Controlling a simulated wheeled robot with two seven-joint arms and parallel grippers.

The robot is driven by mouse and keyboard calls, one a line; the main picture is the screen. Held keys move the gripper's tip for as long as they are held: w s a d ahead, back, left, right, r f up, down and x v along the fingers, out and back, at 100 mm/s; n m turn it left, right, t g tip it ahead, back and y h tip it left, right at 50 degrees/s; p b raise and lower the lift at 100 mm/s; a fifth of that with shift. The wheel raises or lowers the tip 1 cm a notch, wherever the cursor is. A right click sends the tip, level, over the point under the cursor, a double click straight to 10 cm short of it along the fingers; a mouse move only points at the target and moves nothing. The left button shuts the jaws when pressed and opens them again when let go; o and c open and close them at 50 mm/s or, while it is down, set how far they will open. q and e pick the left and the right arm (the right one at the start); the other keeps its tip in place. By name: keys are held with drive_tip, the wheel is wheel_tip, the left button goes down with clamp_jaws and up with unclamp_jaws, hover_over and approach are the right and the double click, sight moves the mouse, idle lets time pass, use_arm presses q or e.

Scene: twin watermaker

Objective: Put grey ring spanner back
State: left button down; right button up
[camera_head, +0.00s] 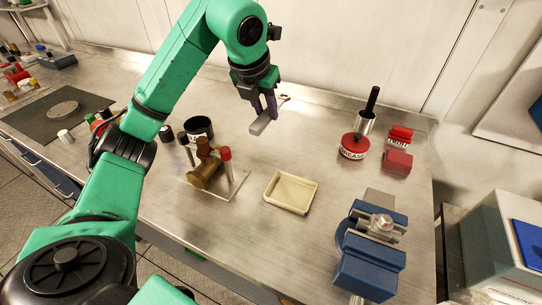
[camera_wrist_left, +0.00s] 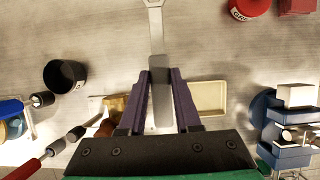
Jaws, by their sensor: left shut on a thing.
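The grey ring spanner (camera_wrist_left: 156,38) is between the two dark fingers of my left gripper (camera_wrist_left: 161,100) in the left wrist view. Its shaft runs up the picture, and its far end is at the top edge. In the head view my left gripper (camera_head: 264,113) points down and is shut on the spanner (camera_head: 263,123), seemingly above the back of the bench. A small ring-like end shows just right of the fingers. My right gripper is not in view.
A cream tray (camera_head: 290,207) lies on the bench (camera_head: 310,135). A brass fitting on a plate (camera_head: 238,184) and a black cup (camera_head: 188,133) stand to its left. A blue vice (camera_head: 368,262), a red tin (camera_head: 354,150) and red boxes (camera_head: 397,161) are to the right.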

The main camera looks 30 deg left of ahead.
sight(254, 127)
use_arm(q)
wheel_tip(254, 127, down, 15)
drive_tip(key=shift+r+p, duration=0.1)
drive_tip(key=shift+p, duration=0.3)
drive_tip(key=c, duration=0.6)
unclamp_jaws()
drive_tip(key=shift+w, duration=0.1)
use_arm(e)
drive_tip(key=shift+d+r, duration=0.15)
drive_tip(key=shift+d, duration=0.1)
use_arm(q)
drive_tip(key=v, duration=1.2)
drive_tip(key=shift+r+b, duration=0.1)
drive_tip(key=shift+b, duration=0.3)
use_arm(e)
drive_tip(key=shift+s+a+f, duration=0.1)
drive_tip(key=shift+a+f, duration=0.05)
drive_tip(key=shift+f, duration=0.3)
